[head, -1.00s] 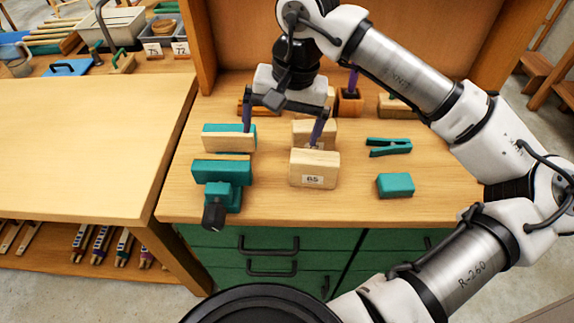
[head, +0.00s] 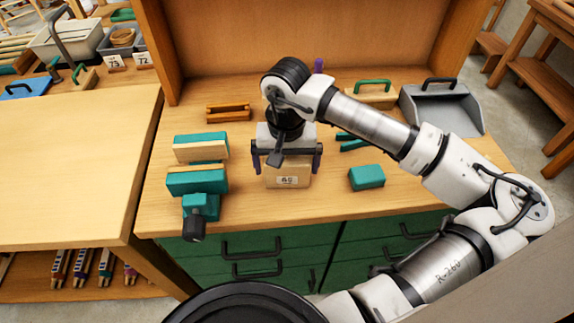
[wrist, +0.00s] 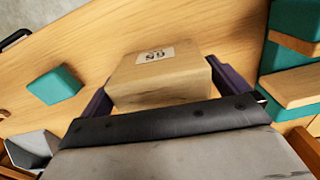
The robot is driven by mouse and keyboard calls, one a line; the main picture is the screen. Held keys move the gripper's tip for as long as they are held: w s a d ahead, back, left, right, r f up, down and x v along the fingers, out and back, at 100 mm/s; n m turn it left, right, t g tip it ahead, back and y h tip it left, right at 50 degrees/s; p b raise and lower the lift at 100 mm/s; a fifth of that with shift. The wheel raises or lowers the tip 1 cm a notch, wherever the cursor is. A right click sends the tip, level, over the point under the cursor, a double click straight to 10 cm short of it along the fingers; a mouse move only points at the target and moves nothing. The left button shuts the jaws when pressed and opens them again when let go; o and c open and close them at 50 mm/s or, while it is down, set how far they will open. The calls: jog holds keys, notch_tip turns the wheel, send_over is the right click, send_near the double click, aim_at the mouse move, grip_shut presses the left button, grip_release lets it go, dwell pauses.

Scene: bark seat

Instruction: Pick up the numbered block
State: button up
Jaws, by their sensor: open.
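The numbered block (head: 287,181) is a pale wooden block with a white label that seems to read 65. It stands on the workbench near the front edge. My gripper (head: 287,172) is open directly above and around it, with one purple finger at each side in the head view. In the wrist view the block (wrist: 160,82) sits between the two purple fingers, label showing upside down. Whether the fingers touch it cannot be told. The rear of the block is hidden by my gripper in the head view.
A teal vise (head: 197,183) stands left of the block, and a teal block (head: 366,177) lies to the right. A grey dustpan (head: 441,107) and a wooden float with a green handle (head: 371,95) are behind right. Bare bench (head: 262,205) lies in front.

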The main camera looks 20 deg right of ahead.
aim_at(287, 172)
jog(key=shift+f+p, duration=0.45)
jog(key=shift+f, duration=1.25)
jog(key=c, duration=0.8)
jog(key=shift+r, duration=0.15)
jog(key=shift+c, duration=0.2)
